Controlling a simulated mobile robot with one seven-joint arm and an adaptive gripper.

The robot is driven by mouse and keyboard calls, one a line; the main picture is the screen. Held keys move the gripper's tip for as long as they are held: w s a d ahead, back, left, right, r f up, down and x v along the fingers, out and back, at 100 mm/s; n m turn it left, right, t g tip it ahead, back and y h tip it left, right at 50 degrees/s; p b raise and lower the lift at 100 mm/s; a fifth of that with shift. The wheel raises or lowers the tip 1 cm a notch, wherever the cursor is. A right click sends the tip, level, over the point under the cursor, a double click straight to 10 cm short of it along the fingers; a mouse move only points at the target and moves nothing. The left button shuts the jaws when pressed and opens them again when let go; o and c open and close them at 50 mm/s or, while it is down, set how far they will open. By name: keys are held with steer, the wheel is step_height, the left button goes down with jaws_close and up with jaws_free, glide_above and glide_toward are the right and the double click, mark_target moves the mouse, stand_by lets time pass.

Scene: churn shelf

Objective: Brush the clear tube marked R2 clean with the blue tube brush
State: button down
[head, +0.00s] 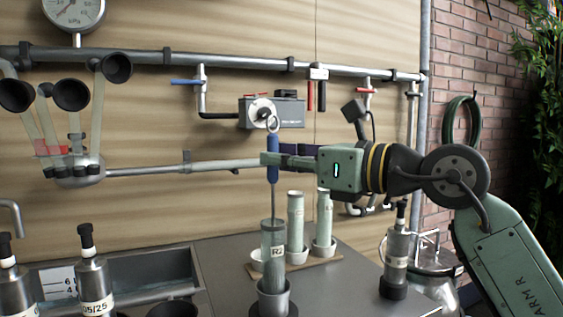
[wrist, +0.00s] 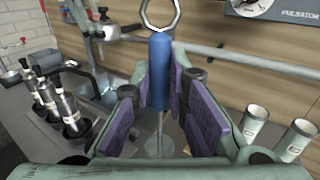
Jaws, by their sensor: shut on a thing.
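The blue tube brush (head: 272,168) hangs upright in my gripper (head: 272,160), which is shut on its blue handle. In the wrist view the handle (wrist: 160,72) stands between the purple finger pads of my gripper (wrist: 160,85), with its metal ring on top. The brush's thin shaft runs down into the mouth of the clear tube marked R2 (head: 272,240). That tube stands upright in a grey cup holder (head: 273,297) on the counter. The bristle end is hidden or too faint to make out inside the tube.
Two other pale tubes (head: 295,222) (head: 323,218) stand in white cups on a board behind R2. A dark-capped metal bottle (head: 396,255) stands to the right. Labelled bottles (head: 94,280) and a sink trough (head: 150,275) are at left. A pipe (head: 180,167) runs behind.

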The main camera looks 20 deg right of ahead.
steer(key=shift+r+p, duration=1.6)
steer(key=shift+r, duration=0.9)
steer(key=shift+r, duration=0.1)
step_height(320, 180, up, 7)
steer(key=p, duration=0.5)
steer(key=shift+r, duration=0.15)
steer(key=shift+r+p, duration=0.1)
steer(key=shift+p, duration=0.2)
step_height(320, 180, up, 5)
steer(key=p, duration=0.3)
steer(key=shift+s+f, duration=0.1)
steer(key=shift+f, duration=0.1)
